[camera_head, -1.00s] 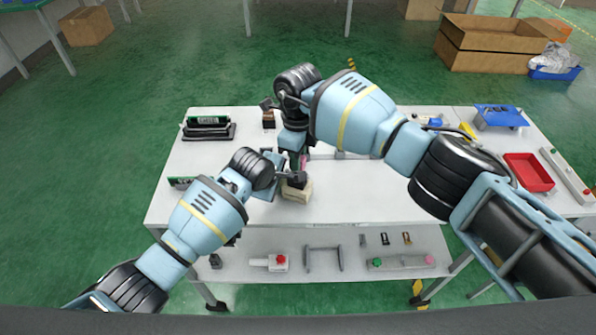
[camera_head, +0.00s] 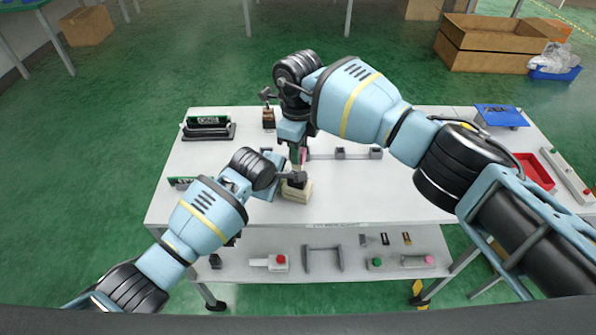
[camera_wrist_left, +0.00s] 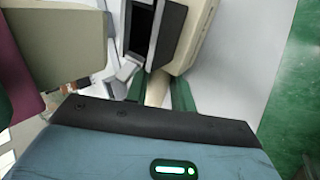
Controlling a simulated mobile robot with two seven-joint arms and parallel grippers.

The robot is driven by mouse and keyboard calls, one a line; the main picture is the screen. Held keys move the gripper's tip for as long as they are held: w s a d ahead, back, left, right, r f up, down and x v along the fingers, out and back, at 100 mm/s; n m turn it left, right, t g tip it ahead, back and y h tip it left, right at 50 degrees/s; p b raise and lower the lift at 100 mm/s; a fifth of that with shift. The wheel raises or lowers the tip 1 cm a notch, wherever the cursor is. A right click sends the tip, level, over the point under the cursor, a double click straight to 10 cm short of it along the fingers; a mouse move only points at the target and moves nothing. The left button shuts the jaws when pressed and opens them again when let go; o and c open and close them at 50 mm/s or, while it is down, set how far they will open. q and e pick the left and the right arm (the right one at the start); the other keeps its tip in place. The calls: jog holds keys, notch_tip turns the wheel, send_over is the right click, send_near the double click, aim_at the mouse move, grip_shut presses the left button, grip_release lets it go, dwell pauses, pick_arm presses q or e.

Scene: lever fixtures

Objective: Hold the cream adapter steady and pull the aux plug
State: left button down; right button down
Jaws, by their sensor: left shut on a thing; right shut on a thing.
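The cream adapter (camera_head: 297,193) sits on the white table near its front, left of the middle. My left gripper (camera_head: 293,179) reaches it from the left and is shut on it. In the left wrist view a cream body (camera_wrist_left: 190,38) shows beside a dark finger. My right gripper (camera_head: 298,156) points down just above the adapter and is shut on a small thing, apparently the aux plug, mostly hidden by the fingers. A little pink shows beside those fingers. I cannot tell whether the plug is still in the adapter.
A grey bracketed rail (camera_head: 345,154) lies right of my right gripper. A black holder with a green board (camera_head: 207,128) stands at the back left. A red tray (camera_head: 535,170) is at the right. The table's front middle is clear.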

jog(key=shift+r, duration=1)
pick_arm(q)
jog(key=c, duration=1.1)
grip_release()
jog(key=v, duration=1.2)
